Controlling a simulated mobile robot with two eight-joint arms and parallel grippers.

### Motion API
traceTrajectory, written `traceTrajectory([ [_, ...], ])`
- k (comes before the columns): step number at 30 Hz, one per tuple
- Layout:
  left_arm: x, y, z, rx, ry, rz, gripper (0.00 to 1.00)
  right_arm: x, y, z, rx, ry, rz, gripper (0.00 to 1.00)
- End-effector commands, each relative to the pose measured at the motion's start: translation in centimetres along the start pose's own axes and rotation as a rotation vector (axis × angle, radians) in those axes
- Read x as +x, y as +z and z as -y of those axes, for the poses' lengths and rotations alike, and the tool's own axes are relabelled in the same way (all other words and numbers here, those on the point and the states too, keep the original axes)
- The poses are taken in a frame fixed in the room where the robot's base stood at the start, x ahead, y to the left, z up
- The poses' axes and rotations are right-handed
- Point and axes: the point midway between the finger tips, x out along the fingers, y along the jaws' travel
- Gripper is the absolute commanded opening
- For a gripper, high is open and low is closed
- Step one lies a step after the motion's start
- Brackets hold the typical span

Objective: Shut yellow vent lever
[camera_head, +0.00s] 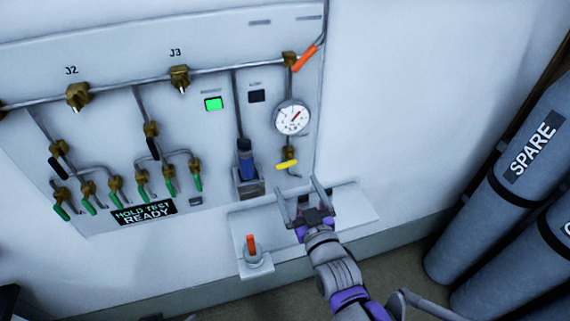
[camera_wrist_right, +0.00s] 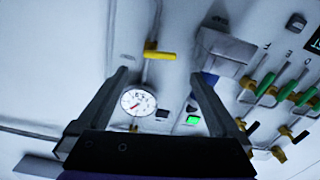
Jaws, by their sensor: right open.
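The yellow vent lever (camera_head: 287,164) sits on a brass valve below the round pressure gauge (camera_head: 291,118) at the right of the wall panel. It lies roughly crosswise to its vertical pipe. In the right wrist view the lever (camera_wrist_right: 160,55) shows ahead, between and beyond the fingers. My right gripper (camera_head: 305,188) is open and empty, below and slightly right of the lever, in front of the shelf and apart from the lever. It also shows in the right wrist view (camera_wrist_right: 163,80). My left gripper is not in view.
A small shelf (camera_head: 350,208) juts out below the panel, with an orange-topped item (camera_head: 252,252) at its left. A blue-capped cylinder (camera_head: 246,160) stands in a holder left of the lever. An orange lever (camera_head: 304,58) is above. Grey gas cylinders (camera_head: 520,165) stand at right.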

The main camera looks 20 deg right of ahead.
Motion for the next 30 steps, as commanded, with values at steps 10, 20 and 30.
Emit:
traceTrajectory([
  [10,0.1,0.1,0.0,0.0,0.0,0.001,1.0,6.5,0.1,0.0,0.001,0.0,0.002,1.0],
  [20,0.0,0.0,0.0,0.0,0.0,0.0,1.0,9.4,0.1,0.0,0.001,0.0,0.002,1.0],
  [30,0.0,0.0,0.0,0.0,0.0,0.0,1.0,9.5,0.1,0.0,0.001,0.0,0.003,0.86],
])
